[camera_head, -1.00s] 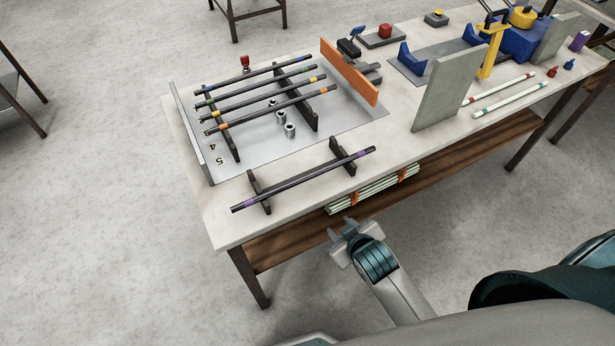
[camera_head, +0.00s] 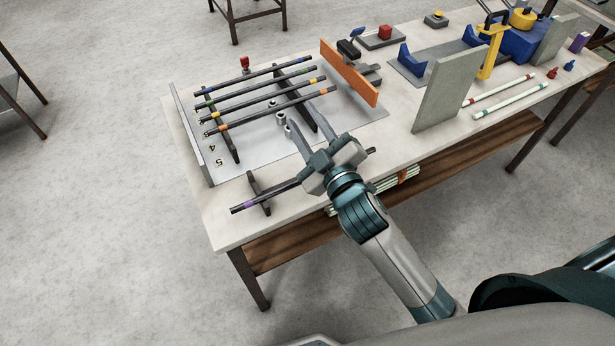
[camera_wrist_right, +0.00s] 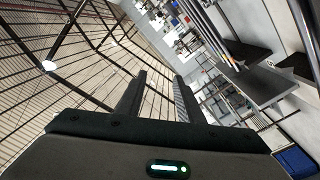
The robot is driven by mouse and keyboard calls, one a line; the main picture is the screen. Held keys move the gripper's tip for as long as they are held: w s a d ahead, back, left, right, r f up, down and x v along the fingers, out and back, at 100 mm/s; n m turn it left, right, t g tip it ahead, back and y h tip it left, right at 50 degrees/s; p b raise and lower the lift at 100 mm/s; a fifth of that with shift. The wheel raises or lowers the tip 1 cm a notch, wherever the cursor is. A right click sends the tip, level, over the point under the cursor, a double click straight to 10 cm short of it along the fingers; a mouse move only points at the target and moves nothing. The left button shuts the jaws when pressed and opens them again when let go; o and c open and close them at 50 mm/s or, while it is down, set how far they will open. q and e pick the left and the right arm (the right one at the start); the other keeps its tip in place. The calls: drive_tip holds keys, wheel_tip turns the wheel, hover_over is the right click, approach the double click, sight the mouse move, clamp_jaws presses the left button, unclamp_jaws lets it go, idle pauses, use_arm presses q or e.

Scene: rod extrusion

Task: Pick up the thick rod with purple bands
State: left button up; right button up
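The thick dark rod with purple bands (camera_head: 275,191) lies on a black stand (camera_head: 262,196) near the table's front edge. Its left purple band and far right tip show; my right gripper hides its middle and right band. My right gripper (camera_head: 307,117) appears over the rod in the head view, with its two fingers apart and pointing toward the back of the table. The fingers also show apart and empty in the right wrist view (camera_wrist_right: 160,78), with the ceiling behind them. Whether they touch the rod cannot be told. My left gripper is not in view.
Several banded dark rods (camera_head: 262,88) lie on a rack behind. An orange plate (camera_head: 349,72) and a grey upright panel (camera_head: 448,88) stand to the right. Two pale rods (camera_head: 505,96) lie farther right. A bundle of pale rods (camera_head: 385,187) is under the tabletop.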

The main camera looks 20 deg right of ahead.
drive_tip(key=s+a+r+n+y, duration=0.1)
drive_tip(key=a+r+n+y, duration=0.5)
drive_tip(key=r+n+y, duration=0.25)
drive_tip(key=s+a+r+n+y, duration=0.2)
drive_tip(key=a+r+n+y, duration=0.45)
drive_tip(key=r, duration=0.25)
drive_tip(key=s+a+r+n+g+y, duration=0.1)
drive_tip(key=s+a+n+g+y, duration=0.3)
drive_tip(key=n+g, duration=0.65)
drive_tip(key=s+a+r+n+g+y, duration=0.1)
drive_tip(key=s+a+n+g, duration=0.45)
drive_tip(key=n+g, duration=0.45)
wheel_tip(320, 180, down, 7)
drive_tip(key=s+a+n+g+h, duration=0.1)
drive_tip(key=s+n+g+h, duration=0.2)
drive_tip(key=n+h, duration=0.45)
drive_tip(key=w+d+f+n+t+h, duration=0.1)
drive_tip(key=w+d+f+n+h, duration=0.25)
drive_tip(key=d+f+h, duration=0.35)
drive_tip(key=w+d+f+t+h, duration=0.1)
drive_tip(key=w+d+t+h, duration=0.1)
drive_tip(key=w+d+h, duration=0.2)
drive_tip(key=w+d+t+h, duration=0.2)
drive_tip(key=w+d+h, duration=0.2)
drive_tip(key=d, duration=0.7)
drive_tip(key=shift+w+d+f, duration=0.15)
drive_tip(key=shift+w+f, duration=0.25)
drive_tip(key=shift+w, duration=0.35)
